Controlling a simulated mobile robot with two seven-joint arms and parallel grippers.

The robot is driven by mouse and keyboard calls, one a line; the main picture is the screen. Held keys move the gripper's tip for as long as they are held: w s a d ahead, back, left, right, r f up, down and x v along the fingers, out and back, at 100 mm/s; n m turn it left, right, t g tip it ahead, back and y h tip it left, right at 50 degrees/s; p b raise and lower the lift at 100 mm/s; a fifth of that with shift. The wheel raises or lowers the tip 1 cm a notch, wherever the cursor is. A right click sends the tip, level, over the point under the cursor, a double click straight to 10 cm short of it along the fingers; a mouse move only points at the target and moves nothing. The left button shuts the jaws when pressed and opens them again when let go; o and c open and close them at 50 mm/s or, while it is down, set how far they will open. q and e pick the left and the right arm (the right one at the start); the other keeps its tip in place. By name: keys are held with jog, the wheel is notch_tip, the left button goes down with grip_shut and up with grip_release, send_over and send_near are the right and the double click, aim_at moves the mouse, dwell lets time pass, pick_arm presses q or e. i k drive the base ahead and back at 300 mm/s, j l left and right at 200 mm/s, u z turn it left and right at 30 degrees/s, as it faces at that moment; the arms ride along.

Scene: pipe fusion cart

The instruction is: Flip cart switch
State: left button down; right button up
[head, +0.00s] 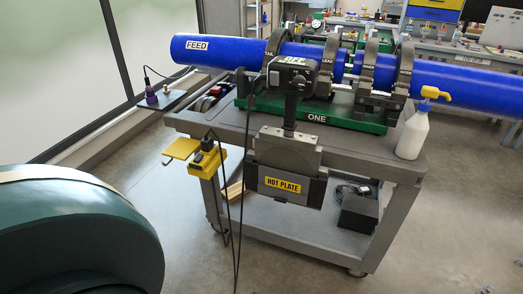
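The grey cart (395,160) stands in the middle of the head view. A yellow box (208,163) with black parts and a cable hangs at its near left corner; it may hold the switch, but the switch itself is too small to make out. A yellow flap or plate (181,148) sticks out just left of the box. A black box (293,68) with a cable tops the post of the unit labelled HOT PLATE (283,184) on the cart's front. Neither of my grippers is in view.
A long blue pipe (225,50) runs across the cart in clamps on a green base (318,118) and overhangs both ends. A small side shelf (172,102) juts left. Cables hang in front.

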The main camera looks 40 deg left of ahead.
aim_at(198, 157)
jog(key=j+z, duration=0.15)
jog(key=z, duration=1.6)
jog(key=k+j, duration=0.3)
jog(key=j, duration=0.25)
jog(key=k+j, duration=0.3)
jog(key=j, duration=0.25)
jog(key=k+j, duration=0.3)
jog(key=j, duration=0.25)
jog(key=k+j, duration=0.3)
jog(key=j, duration=0.25)
jog(key=k+j, duration=0.35)
jog(key=j, duration=0.2)
jog(key=k+j, duration=0.3)
jog(key=j, duration=0.25)
jog(key=k+j+z, duration=0.1)
jog(key=k+j, duration=0.2)
jog(key=j, duration=0.25)
jog(key=k+j, duration=0.3)
jog(key=j, duration=0.25)
